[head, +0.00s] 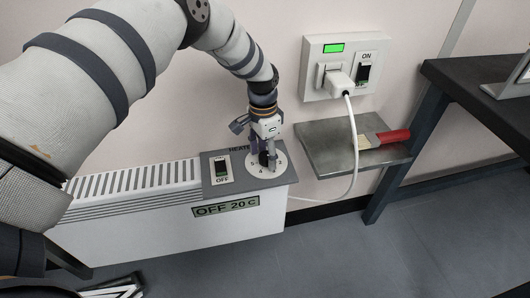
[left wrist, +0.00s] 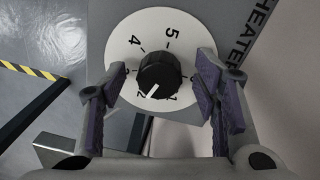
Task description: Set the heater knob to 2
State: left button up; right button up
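In the head view the left gripper (head: 265,158) points down over the dial (head: 280,169) on top of the white heater (head: 140,231). The heater label (head: 226,205) reads OFF 20 C. My right gripper is not in view.
A rocker switch (head: 221,170) marked OFF sits beside the dial. A wall socket (head: 325,75) with a white plug and cord (head: 353,140) is behind. A grey shelf (head: 335,151) holds a red-handled tool (head: 390,136). A dark table (head: 470,90) stands right.

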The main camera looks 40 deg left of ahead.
aim_at(264, 154)
pick_arm(q)
notch_tip(264, 154, up, 12)
jog(key=shift+a, duration=0.3)
